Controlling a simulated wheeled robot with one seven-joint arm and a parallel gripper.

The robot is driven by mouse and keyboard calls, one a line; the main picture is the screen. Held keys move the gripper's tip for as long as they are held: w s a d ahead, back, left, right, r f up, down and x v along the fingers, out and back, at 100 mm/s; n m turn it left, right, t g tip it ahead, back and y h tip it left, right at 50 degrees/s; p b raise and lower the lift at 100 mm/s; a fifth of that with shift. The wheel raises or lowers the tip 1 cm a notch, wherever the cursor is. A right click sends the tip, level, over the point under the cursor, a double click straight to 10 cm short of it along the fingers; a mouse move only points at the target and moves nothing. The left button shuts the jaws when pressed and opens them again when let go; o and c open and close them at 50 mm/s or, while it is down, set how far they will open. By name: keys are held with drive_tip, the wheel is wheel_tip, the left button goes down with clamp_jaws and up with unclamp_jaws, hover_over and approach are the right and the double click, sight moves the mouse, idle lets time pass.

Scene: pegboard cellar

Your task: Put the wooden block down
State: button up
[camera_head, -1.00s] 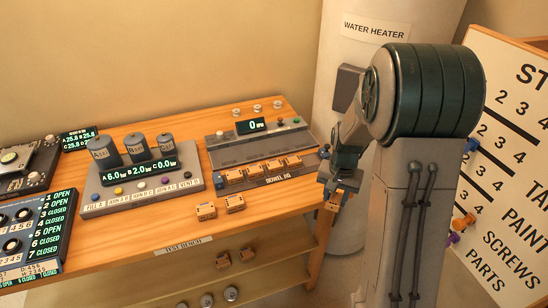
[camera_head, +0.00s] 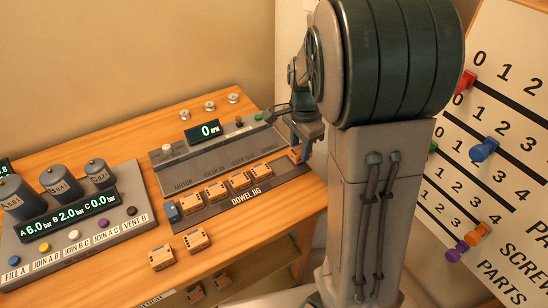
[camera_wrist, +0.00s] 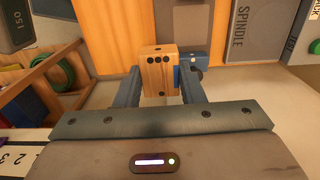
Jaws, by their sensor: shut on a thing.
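My gripper (camera_wrist: 160,78) is shut on a wooden block (camera_wrist: 154,70), which has dark round holes in its face and sits between the two fingers in the wrist view. In the head view the block is a small orange patch (camera_head: 296,154) under my gripper, at the right end of the dowel jig (camera_head: 245,197), mostly hidden by my arm. I cannot tell whether it touches the jig or the bench. Several similar wooden blocks (camera_head: 239,181) stand in a row along the jig, with a blue piece (camera_head: 172,212) at the row's left end.
Two loose wooden blocks (camera_head: 161,257) lie on the bench (camera_head: 270,225) in front of the jig. A panel with a lit display (camera_head: 203,132) stands behind the row. A pressure console (camera_head: 75,240) is at left. A pegboard sign (camera_head: 500,150) stands at right.

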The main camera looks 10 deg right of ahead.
sight(282, 166)
drive_tip(key=w+a+f, duration=0.1)
drive_tip(key=w, duration=0.1)
drive_tip(key=w+a+f, duration=0.2)
drive_tip(key=shift+a, duration=0.25)
drive_tip(key=shift+a+f, duration=0.1)
drive_tip(key=shift+f, duration=2)
drive_tip(key=shift+f, duration=0.2)
drive_tip(key=o, duration=1)
drive_tip(key=shift+o, duration=0.2)
drive_tip(key=shift+r, duration=0.1)
